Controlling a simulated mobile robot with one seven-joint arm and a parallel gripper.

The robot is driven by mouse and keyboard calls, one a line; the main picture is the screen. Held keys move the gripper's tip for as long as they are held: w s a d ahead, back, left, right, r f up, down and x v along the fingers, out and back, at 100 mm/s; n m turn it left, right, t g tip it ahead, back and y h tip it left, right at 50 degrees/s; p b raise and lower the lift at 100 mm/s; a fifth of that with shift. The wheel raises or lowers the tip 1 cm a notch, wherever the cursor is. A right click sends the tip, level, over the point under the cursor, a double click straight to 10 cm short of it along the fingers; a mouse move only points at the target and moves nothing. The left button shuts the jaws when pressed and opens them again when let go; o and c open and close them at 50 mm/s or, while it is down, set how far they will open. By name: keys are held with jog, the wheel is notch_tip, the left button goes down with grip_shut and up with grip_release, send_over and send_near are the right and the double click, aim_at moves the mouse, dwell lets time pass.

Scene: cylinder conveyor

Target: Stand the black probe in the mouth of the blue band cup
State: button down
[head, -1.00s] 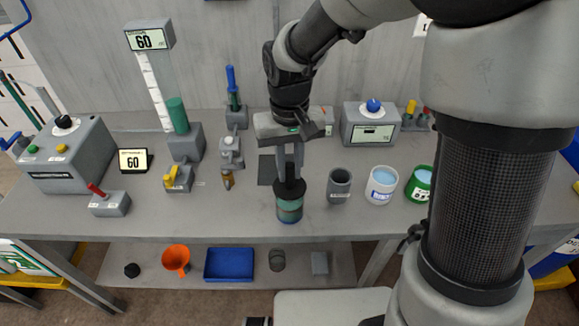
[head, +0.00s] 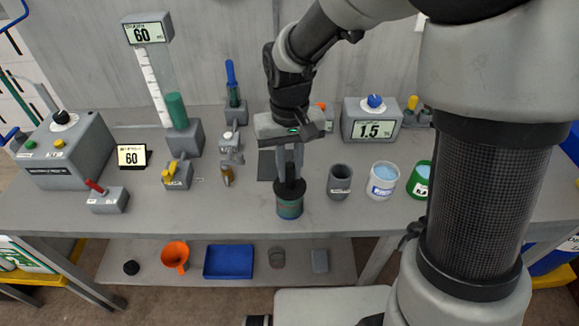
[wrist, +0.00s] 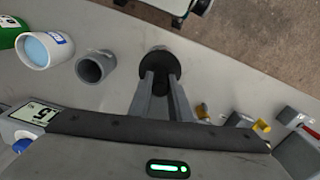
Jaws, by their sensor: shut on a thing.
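My gripper (head: 290,176) is shut on the black probe (head: 289,186), at the front middle of the bench. The probe's dark round part sits at the mouth of a teal jar (head: 289,209); anything below it is hidden. The wrist view shows my fingers (wrist: 163,80) meeting at the probe's black disc (wrist: 160,63). The blue band cup (head: 383,181) is white with a blue band and pale blue contents. It stands upright to the right, apart from my gripper. It also shows at upper left in the wrist view (wrist: 38,54).
A grey empty-looking cup (head: 340,183) stands between the teal jar and the blue band cup. A green cup (head: 420,181) is just right of the blue band cup. A grey meter (head: 368,125) reading 1.5 stands behind. The bench front edge is close.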

jog(key=shift+f, duration=0.15)
jog(key=c, duration=1.6)
grip_release()
jog(key=shift+o, duration=0.2)
notch_tip(320, 180, up, 18)
jog(key=p, duration=0.1)
jog(key=shift+f+p, duration=0.25)
jog(key=shift+p, duration=0.15)
